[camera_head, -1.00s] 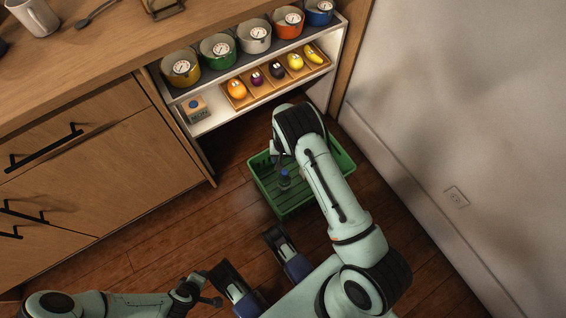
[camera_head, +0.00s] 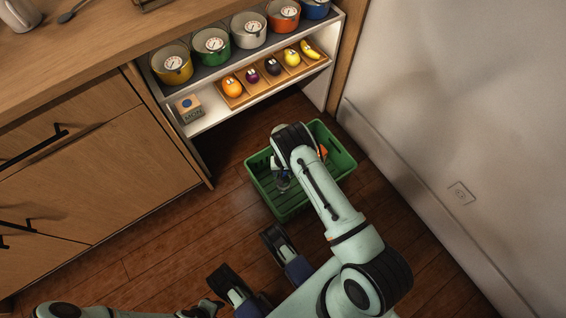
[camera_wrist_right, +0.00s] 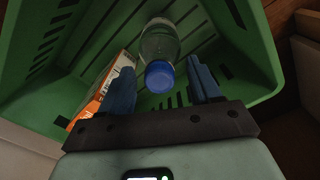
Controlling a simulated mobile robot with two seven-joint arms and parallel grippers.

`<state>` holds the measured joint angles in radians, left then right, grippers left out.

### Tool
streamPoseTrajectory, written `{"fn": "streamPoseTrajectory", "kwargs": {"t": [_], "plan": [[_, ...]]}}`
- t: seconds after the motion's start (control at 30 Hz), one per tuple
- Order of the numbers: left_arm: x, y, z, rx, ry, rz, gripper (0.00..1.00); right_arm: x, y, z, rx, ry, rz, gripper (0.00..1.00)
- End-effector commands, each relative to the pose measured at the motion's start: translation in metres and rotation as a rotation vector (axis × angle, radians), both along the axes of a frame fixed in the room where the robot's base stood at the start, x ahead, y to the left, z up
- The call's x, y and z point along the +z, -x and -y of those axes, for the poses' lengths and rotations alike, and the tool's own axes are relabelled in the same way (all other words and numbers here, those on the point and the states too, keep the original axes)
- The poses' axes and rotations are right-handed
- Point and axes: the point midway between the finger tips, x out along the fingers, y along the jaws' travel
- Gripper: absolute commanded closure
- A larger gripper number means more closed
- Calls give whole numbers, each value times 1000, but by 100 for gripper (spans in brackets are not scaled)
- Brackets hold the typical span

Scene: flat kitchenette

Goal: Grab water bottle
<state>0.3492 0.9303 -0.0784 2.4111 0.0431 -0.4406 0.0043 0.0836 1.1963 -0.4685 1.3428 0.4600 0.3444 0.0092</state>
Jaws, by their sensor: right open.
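In the right wrist view a clear bottle with a blue cap (camera_wrist_right: 160,45) is in the green crate (camera_wrist_right: 262,60), its cap toward the camera. My right gripper (camera_wrist_right: 160,64) is open, with one blue finger on each side of the bottle's cap end. Gaps show between the fingers and the cap. In the head view my right arm reaches over the green crate (camera_head: 347,162) on the floor, and the wrist covers much of the gripper and bottle. My left gripper (camera_head: 208,306) is low at the bottom edge, small and partly cut off.
An orange and white carton (camera_wrist_right: 104,92) lies in the crate left of the bottle. A white shelf (camera_head: 225,117) with several pots and a produce tray (camera_head: 272,88) stands behind the crate. A wall (camera_head: 440,120) rises on the right. Wooden floor is open to the left.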

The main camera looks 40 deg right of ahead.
Motion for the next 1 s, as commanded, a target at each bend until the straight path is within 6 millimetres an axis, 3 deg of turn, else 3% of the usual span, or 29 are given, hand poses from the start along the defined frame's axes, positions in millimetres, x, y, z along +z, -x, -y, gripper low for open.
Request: {"fn": "streamPoseTrajectory", "kwargs": {"t": [0.23, 0.4, 0.43, 1.0], "plan": [[-1, 2, 0, 1, 1, -8, 57, -2, 0, 0, 0, 1, 1, 40], [-1, 2, 0, 0, 1, -6, 57, -2, 0, 0, 0, 0, 0, 96], [-1, 2, 0, 0, 1, -6, 57, -2, 0, 0, 0, 0, 0, 100], [-1, 1, 0, -1, 1, -5, 57, -2, 0, 0, 0, 0, 0, 100]]}}
